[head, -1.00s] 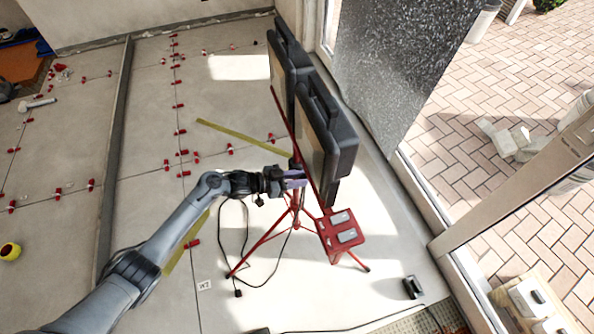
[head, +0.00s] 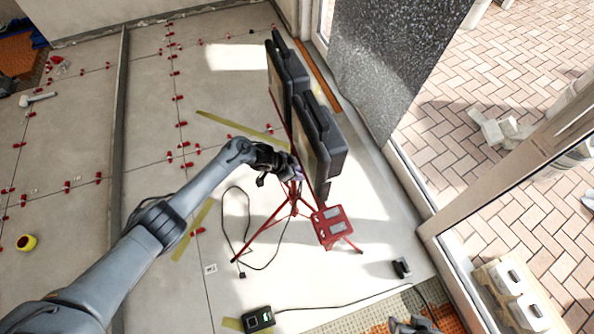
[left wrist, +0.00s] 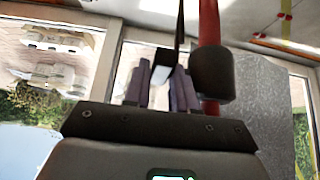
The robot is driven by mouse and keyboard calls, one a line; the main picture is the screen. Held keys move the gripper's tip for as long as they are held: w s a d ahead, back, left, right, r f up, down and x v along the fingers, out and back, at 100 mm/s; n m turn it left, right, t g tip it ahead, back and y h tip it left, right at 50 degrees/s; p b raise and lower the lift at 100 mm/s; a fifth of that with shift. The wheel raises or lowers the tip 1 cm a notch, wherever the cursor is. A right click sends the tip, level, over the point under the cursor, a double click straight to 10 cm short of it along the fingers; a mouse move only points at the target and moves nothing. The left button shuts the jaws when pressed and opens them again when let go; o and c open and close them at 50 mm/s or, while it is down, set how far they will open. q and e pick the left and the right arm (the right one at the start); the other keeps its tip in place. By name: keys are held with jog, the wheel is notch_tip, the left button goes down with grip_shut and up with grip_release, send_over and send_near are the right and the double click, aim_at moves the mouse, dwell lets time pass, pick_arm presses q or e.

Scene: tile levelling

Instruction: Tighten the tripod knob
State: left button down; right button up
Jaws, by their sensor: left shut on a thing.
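A red tripod (head: 292,200) stands on the floor with two dark work lamps (head: 319,140) mounted at its top. My left gripper (head: 292,174) is at the tripod's upper post, just below and beside the lamps. In the left wrist view, its purple fingers (left wrist: 163,88) straddle a small dark piece with a pale end, which I take to be the tripod knob (left wrist: 163,70). The gripper is shut on it. A black collar (left wrist: 212,75) on the red post (left wrist: 209,28) is just right of the fingers. In the head view, the knob is hidden by the gripper.
A red box with grey pads (head: 332,224) sits low by the tripod. Black cables (head: 245,235) lie near its legs. A black device (head: 257,319) lies in front. A speckled slab (head: 395,70) and door frame (head: 450,235) bound the right. Tiled floor at left has several red clips (head: 170,160).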

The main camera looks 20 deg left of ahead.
dwell(0.4)
pick_arm(q)
jog(key=c, duration=1.3)
grip_release()
jog(key=shift+s+a+r+p, duration=0.15)
jog(key=shift+r+p, duration=0.25)
jog(key=shift+r, duration=0.05)
jog(key=p+v, duration=0.4)
jog(key=v, duration=0.5)
jog(key=shift+s+a+r, duration=0.15)
jog(key=shift+s+r, duration=0.1)
